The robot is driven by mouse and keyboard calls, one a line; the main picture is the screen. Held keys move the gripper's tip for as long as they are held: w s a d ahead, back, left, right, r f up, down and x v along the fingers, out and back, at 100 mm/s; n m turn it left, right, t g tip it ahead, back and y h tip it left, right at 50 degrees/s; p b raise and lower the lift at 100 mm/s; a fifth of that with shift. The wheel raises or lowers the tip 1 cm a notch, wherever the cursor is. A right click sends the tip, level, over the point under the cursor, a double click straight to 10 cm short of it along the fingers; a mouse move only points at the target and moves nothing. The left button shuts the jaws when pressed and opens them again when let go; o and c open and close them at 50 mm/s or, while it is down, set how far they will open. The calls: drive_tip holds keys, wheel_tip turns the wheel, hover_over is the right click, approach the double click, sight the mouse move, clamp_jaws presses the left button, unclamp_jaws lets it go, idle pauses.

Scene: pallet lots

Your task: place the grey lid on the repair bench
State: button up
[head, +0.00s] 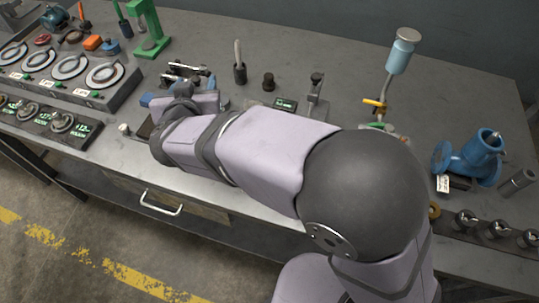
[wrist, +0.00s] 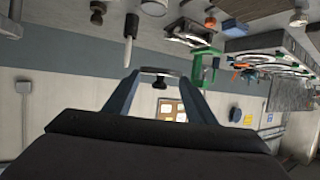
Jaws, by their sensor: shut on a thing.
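My gripper (wrist: 158,76) is shut on the grey lid (wrist: 150,70), seen in the wrist view as a thin disc edge-on with a dark knob, between the two fingertips. The wrist view is inverted, with the bench top along its upper edge. In the head view my gripper is over the left-middle of the grey bench (head: 300,55), near its front edge. My forearm hides most of the gripper there, and I cannot make out the lid or its gap to the bench in that view.
Left stand a rack of round gauges (head: 70,66) and a green press (head: 150,35). Behind my gripper are a screwdriver in a dark holder (head: 239,72), a black knob (head: 268,81) and a metal stand (head: 316,92). A blue fixture (head: 470,155) stands right. The back middle is clear.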

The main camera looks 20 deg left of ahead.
drive_tip(key=d+f+m+t+h, duration=0.1)
drive_tip(key=d+f+m+h, duration=0.15)
drive_tip(key=d, duration=0.65)
drive_tip(key=d+f+m+h, duration=0.2)
drive_tip(key=d+f+h, duration=0.15)
drive_tip(key=d, duration=0.55)
drive_tip(key=shift+y, duration=0.3)
drive_tip(key=shift+s+a+f+b, duration=0.2)
drive_tip(key=shift+f+b, duration=0.15)
drive_tip(key=shift+f, duration=2.2)
drive_tip(key=shift+s+a+f+b, duration=0.15)
drive_tip(key=shift+f+b, duration=0.2)
drive_tip(key=shift+f, duration=2.2)
drive_tip(key=shift+d+f, duration=0.1)
drive_tip(key=o, duration=1)
